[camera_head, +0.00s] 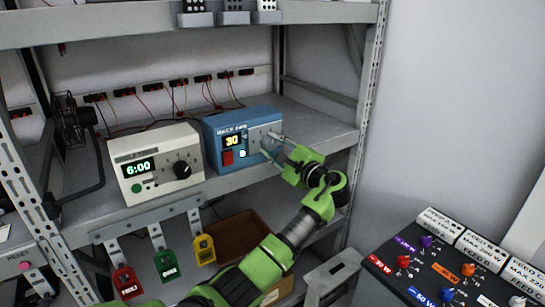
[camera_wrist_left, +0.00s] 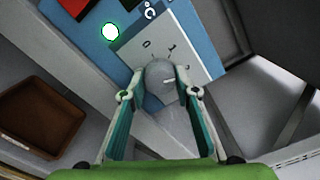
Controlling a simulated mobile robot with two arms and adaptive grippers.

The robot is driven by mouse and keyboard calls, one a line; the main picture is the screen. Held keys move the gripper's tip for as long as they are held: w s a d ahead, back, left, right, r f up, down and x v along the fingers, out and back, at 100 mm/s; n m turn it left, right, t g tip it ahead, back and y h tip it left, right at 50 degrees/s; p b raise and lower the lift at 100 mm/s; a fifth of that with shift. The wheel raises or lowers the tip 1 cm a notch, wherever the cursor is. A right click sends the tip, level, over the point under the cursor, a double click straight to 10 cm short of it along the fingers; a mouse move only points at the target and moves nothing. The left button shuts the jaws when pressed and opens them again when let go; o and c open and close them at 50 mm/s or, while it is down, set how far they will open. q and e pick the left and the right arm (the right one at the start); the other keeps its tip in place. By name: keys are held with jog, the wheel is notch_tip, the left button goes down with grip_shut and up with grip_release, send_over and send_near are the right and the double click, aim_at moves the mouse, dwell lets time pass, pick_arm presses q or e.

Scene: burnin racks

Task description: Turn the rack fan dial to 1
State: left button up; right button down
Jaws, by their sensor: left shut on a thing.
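The rack fan unit (camera_head: 214,135) is a blue box on the shelf, with a lit display (camera_head: 232,141) reading 30, a red switch and a lit green-white lamp. Its fan dial (camera_wrist_left: 159,75) is a grey knob on a light scale plate (camera_wrist_left: 182,45), where a 0 and a 1 can be read. A short light mark on the knob points toward the right in the left wrist view, not clearly at the 1. My left gripper (camera_head: 271,147) is shut on the dial, one finger on each side. The dial is largely hidden in the head view. My right gripper is out of view.
A white timer box (camera_head: 157,165) showing 6:00 stands left of the fan unit. Red, green and yellow tags (camera_head: 166,264) hang below the shelf. A brown tray (camera_head: 238,232) is underneath. A panel of coloured knobs (camera_head: 440,270) is at lower right.

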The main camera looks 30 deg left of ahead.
pick_arm(q)
jog(key=n+b, duration=0.1)
jog(key=b, duration=0.1)
jog(key=n+b, duration=0.4)
jog(key=shift+f, duration=0.3)
jog(key=shift+r+n+b, duration=0.25)
jog(key=shift+n+b, duration=1.35)
jog(key=shift+n, duration=0.1)
jog(key=o, duration=1.1)
jog(key=shift+d, duration=0.15)
jog(key=shift+s+d, duration=0.1)
jog(key=shift+d, duration=0.2)
jog(key=v, duration=1.1)
